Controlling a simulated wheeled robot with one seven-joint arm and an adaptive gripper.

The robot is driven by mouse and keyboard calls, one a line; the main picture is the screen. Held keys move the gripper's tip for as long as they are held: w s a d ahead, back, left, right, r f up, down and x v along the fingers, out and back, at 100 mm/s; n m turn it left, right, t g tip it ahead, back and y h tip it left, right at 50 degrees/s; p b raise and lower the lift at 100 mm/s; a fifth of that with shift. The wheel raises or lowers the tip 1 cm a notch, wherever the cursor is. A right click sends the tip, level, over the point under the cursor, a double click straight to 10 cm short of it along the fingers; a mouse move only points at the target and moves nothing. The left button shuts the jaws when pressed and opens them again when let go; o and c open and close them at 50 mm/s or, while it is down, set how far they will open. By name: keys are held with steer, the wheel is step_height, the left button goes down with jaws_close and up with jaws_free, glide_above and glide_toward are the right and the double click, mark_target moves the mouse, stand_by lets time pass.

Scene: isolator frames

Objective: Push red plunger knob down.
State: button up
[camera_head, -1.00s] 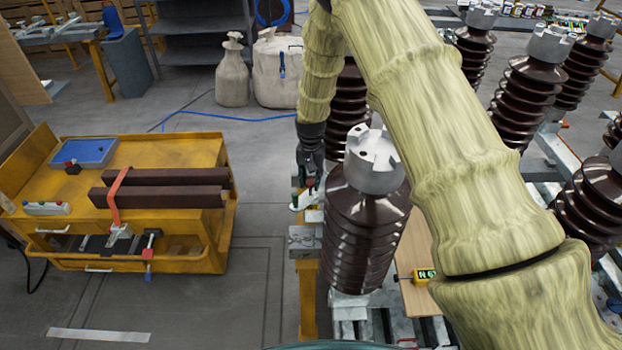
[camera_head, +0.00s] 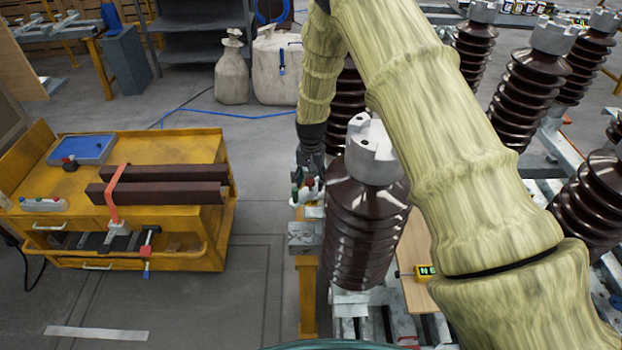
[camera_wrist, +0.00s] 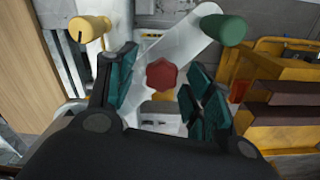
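The red plunger knob (camera_wrist: 162,74) is a lobed red knob on a white plate (camera_wrist: 185,45), seen from above in the wrist view. My gripper (camera_wrist: 160,98) is open, with one teal-padded finger on each side of the knob in the picture. I cannot tell whether either finger touches it, or how far the knob lies beyond the fingertips. In the head view, my gripper (camera_head: 309,182) is small and partly hidden behind a brown insulator.
A brown ribbed insulator (camera_head: 362,230) stands close to the right of my gripper in the head view. A yellow cart (camera_head: 150,150) with dark bars (camera_head: 160,192) is to the left. Grey floor (camera_head: 255,195) lies clear between them.

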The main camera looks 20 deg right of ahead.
mark_target(311, 180)
steer(key=shift+r, duration=0.2)
step_height(311, 180, up, 12)
stand_by(0.6)
steer(key=shift+f, duration=0.15)
step_height(311, 180, down, 12)
steer(key=shift+r, duration=0.2)
stand_by(0.7)
